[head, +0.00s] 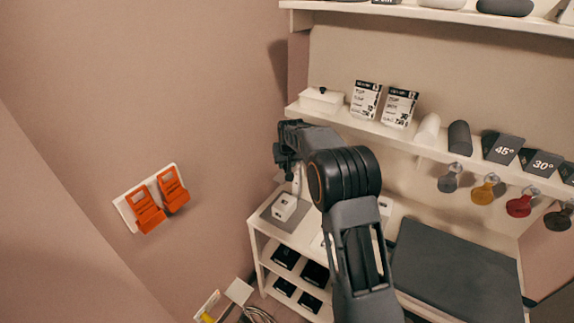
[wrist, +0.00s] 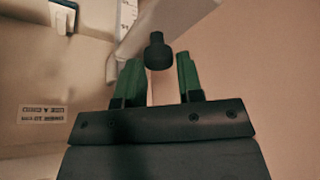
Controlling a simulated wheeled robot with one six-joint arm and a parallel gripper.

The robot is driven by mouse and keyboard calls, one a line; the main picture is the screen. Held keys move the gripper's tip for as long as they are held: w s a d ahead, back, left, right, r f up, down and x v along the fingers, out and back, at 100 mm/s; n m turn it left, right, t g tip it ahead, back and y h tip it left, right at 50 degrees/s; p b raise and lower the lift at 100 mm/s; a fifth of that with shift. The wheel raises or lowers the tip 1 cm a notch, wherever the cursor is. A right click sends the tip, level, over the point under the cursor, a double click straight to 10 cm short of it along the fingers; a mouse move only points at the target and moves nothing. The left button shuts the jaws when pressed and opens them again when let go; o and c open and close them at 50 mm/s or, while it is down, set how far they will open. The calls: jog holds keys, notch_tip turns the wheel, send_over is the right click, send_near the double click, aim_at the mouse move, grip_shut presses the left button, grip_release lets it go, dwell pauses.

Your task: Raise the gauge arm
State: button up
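The gauge stands on a grey mat (head: 268,212) on the white shelf unit, with a white base block (head: 284,207) and a thin white post (head: 297,180) showing in the head view. In the wrist view a white bar (wrist: 172,22), which looks like the gauge arm, carries a black knob (wrist: 157,52). My gripper (wrist: 160,68) is open, its two green fingers apart on either side of the knob in the picture. Clear gaps show on both sides and no contact is visible. In the head view my gripper (head: 284,160) is dark and partly hidden by my wrist.
A long shelf (head: 400,137) runs close behind my arm, with a white box (head: 321,100), label cards (head: 366,99) and angle blocks on it. Several coloured tags (head: 484,190) hang beneath. Orange clips (head: 147,210) are on the left wall. A dark panel (head: 455,275) lies right.

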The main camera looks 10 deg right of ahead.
jog(key=o, duration=0.3)
jog(key=shift+s+f, duration=0.1)
jog(key=shift+f, duration=0.05)
jog(key=shift+o, duration=0.2)
jog(key=b+v, duration=0.2)
jog(key=v, duration=1.2)
jog(key=s+f, duration=0.3)
jog(key=s, duration=1.2)
jog(key=s+f, duration=0.3)
jog(key=s, duration=1.3)
